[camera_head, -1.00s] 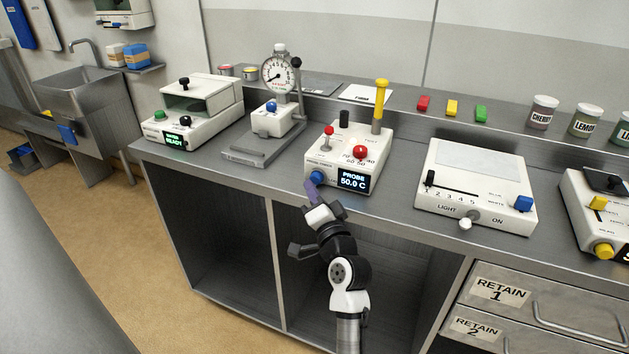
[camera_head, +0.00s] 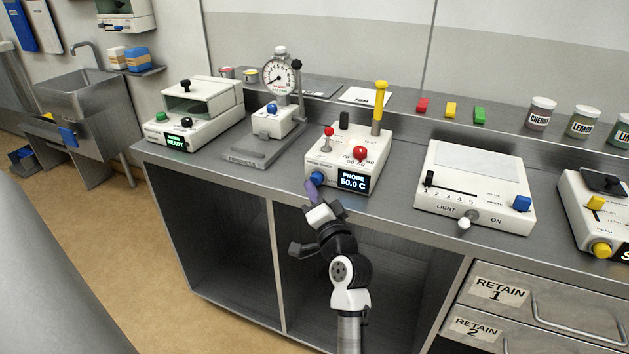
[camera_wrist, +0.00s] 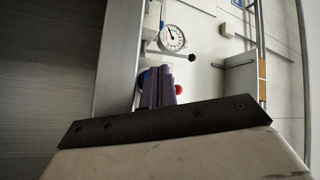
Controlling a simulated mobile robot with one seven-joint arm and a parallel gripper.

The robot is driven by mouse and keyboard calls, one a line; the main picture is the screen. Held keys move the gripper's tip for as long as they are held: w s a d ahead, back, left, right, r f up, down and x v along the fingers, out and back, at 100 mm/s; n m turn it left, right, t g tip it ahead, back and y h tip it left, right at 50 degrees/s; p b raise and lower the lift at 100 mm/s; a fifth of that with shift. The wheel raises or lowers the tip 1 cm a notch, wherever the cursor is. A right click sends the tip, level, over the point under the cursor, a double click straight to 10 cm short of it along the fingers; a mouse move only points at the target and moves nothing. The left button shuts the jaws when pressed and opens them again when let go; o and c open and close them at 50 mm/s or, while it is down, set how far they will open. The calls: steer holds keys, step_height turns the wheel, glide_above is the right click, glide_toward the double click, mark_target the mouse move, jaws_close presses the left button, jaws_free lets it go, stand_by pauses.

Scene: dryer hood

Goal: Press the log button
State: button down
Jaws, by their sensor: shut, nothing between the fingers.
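The white probe unit (camera_head: 345,158) stands near the counter's front edge, its screen (camera_head: 353,182) reading "PROBE 50.0 C". A round blue button (camera_head: 317,179) is on its front face, left of the screen. It also partly shows in the wrist view (camera_wrist: 142,79). The small labels are unreadable, so I cannot tell from the print which control is the log button. My gripper (camera_head: 310,187), with purple fingers, is shut and empty, its tips right at the blue button's lower left. Whether they touch it is unclear. The fingers (camera_wrist: 158,86) partly hide the unit in the wrist view.
The unit also has a red knob (camera_head: 360,153), a small red-topped lever (camera_head: 328,138) and a yellow-handled probe (camera_head: 380,100). A dial gauge stand (camera_head: 262,146) is on the left, a light box (camera_head: 474,185) on the right. Open shelving lies below the counter.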

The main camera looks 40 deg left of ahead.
steer(key=shift+w+d+r+t, duration=0.2)
steer(key=shift+w+r, duration=0.15)
steer(key=shift+w, duration=0.15)
steer(key=shift+w+d+r+t, duration=0.2)
steer(key=shift+w+r, duration=0.15)
steer(key=shift+w, duration=0.1)
stand_by(0.7)
steer(key=shift+s+d+f+p, duration=0.1)
steer(key=shift+s+f+p, duration=0.25)
steer(key=shift+s, duration=0.8)
steer(key=shift+s+f+p, duration=0.1)
steer(key=shift+s+f, duration=0.3)
steer(key=shift+s, duration=0.7)
steer(key=shift+s, duration=0.1)
